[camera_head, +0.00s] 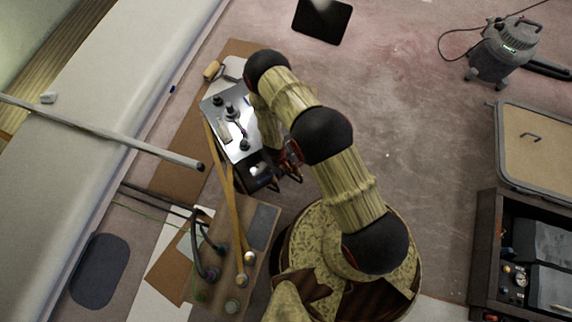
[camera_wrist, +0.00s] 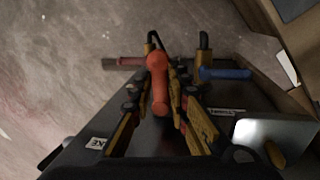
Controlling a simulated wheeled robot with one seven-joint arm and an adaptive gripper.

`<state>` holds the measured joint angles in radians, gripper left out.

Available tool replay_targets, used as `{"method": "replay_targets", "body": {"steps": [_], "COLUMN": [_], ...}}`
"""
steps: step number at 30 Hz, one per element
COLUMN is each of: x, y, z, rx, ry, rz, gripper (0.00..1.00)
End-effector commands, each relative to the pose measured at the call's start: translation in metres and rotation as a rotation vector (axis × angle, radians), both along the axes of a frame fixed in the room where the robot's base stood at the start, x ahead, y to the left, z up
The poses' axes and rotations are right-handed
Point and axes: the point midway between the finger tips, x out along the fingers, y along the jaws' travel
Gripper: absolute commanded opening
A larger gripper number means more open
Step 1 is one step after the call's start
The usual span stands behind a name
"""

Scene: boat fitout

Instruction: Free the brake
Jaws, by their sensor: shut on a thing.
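An orange-red lever (camera_wrist: 158,92) with a rounded end stands out from a dark panel (camera_wrist: 75,125) in the wrist view. My gripper (camera_wrist: 162,80) has its yellow and black fingers on both sides of this lever and is shut on it. A white label (camera_wrist: 97,144) on the panel's left shows only the letters "KE"; the rest is hidden. In the head view my gripper (camera_head: 289,160) is at the right side of the metal-topped console (camera_head: 243,153), and the lever is mostly hidden by my arm.
A blue handle (camera_wrist: 228,73) lies right of the lever and a dull red handle (camera_wrist: 122,63) left of it. A wooden board (camera_head: 262,188) with cables and knobs adjoins the console. A grey pole (camera_head: 150,147) juts in from the left. Open floor (camera_head: 420,130) lies to the right.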

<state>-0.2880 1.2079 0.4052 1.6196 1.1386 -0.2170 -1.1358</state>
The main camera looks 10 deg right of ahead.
Motion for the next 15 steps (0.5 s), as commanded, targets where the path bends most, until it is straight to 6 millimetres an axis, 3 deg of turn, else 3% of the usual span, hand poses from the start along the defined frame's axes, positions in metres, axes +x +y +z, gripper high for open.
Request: {"method": "replay_targets", "body": {"steps": [10,15], "x": [0.0007,0.0005], "y": [0.0010,0.0005], "z": [0.0006,0.0003], "rx": [0.001,0.001], "ry": [0.000,0.000], "rz": [0.002,0.002], "gripper": [0.35,0.35]}}
